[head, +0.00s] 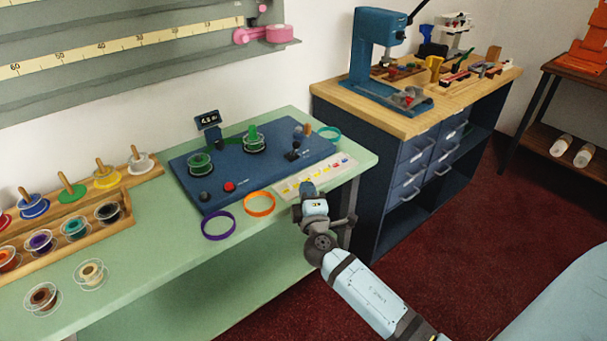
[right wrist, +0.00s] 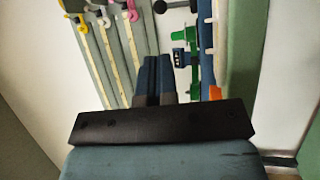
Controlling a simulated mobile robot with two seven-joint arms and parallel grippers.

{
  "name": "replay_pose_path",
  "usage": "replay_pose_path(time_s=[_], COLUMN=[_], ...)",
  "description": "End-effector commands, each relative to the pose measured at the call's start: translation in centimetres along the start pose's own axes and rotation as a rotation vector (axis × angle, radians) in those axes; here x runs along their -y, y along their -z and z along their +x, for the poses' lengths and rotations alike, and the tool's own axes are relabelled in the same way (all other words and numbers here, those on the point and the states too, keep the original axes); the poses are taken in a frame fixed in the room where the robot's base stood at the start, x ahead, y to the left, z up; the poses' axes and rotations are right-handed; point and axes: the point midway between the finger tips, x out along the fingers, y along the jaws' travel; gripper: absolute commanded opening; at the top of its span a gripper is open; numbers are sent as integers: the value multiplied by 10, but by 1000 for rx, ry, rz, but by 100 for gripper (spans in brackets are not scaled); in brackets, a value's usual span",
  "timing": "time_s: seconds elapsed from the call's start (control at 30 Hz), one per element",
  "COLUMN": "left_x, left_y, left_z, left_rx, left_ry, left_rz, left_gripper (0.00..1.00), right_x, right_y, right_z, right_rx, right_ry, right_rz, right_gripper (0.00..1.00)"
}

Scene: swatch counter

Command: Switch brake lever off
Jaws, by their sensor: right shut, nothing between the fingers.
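A blue control panel (head: 232,168) lies on the green counter. A small lever with a dark base and a rounded grey knob, which looks like the brake lever (head: 295,146), stands near its right end. Its on or off position is too small to tell. My right gripper (head: 309,187) is just in front of the panel's right part, over the pale swatch card, apart from the lever. Its fingers (right wrist: 158,75) are shut and empty in the right wrist view, where the lever cannot be made out. My left gripper is not in view.
Spools in a wooden rack (head: 128,207) stand left. A workbench (head: 440,116) stands right.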

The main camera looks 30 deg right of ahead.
Motion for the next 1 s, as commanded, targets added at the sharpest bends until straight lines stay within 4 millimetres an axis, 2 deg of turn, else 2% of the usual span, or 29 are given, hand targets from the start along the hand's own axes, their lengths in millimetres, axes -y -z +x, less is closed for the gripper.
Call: replay_pose_path(time_s=[0.4,0.53,0.73,1.0], left_x=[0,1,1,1], left_y=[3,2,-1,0], left_z=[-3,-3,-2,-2], left_rx=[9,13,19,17], left_ry=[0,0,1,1], left_rz=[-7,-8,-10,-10], left_gripper=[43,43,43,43], right_x=[-2,-2,0,0], right_y=[0,0,0,0], right_z=[86,108,125,129], right_rx=[0,1,0,0], right_ry=[-1,-1,1,1], right_rz=[-1,1,1,1], right_gripper=[0,0,0,0])
